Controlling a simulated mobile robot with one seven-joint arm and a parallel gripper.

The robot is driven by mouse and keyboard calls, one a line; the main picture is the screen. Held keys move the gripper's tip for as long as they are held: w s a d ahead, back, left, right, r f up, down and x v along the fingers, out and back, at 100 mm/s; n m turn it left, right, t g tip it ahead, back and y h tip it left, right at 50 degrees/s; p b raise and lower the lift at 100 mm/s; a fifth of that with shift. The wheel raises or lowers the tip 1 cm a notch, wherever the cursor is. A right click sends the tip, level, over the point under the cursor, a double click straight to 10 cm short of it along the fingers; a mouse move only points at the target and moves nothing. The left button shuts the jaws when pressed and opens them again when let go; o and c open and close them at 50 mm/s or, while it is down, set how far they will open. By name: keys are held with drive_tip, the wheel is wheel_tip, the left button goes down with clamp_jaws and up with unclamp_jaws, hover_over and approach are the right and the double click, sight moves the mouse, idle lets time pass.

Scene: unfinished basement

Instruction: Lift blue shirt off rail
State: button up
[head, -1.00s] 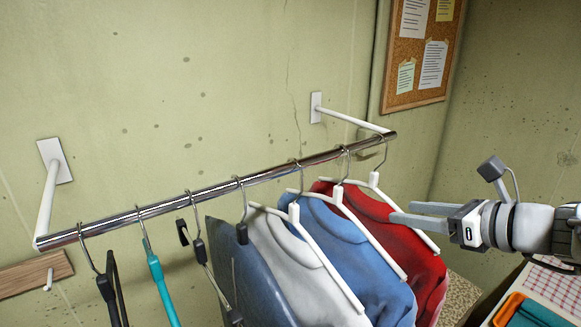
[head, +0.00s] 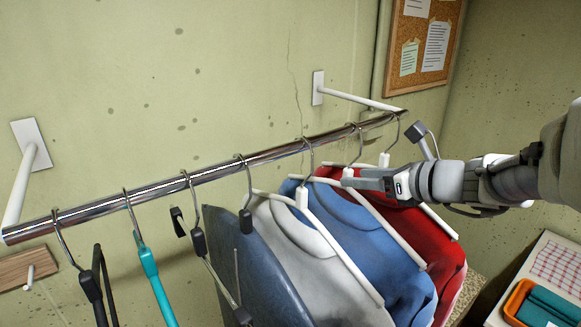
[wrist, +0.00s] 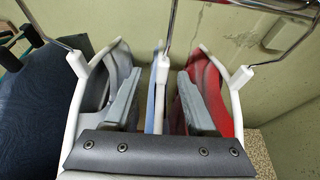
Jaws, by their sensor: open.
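The blue shirt (head: 346,226) hangs on a white hanger from the chrome rail (head: 275,154), between a light grey shirt (head: 290,245) and a red shirt (head: 408,222). In the wrist view the blue shirt (wrist: 151,105) shows as a narrow strip under its white hanger neck (wrist: 162,66). My gripper (head: 350,180) is open at the neck of that hanger, just below the rail. In the wrist view its fingers (wrist: 158,82) stand either side of the blue shirt's hanger, with gaps on both sides. The arm partly hides the red shirt.
A dark blue garment (head: 245,275), a teal hanger (head: 152,270) and black hangers share the rail to the left. The grey and red shirts hang close beside my fingers. The right wall bracket (head: 355,98) and corkboard (head: 422,38) are behind. An orange bin (head: 515,298) sits lower right.

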sight(344, 173)
drive_tip(key=shift+r+b+x, duration=0.15)
drive_tip(key=shift+b+x, duration=0.25)
drive_tip(key=shift+x, duration=1.4)
drive_tip(key=shift+r+b+x, duration=0.15)
drive_tip(key=shift+b+x, duration=0.2)
drive_tip(key=shift+x, duration=1.45)
drive_tip(key=shift+w+d, duration=0.15)
clamp_jaws()
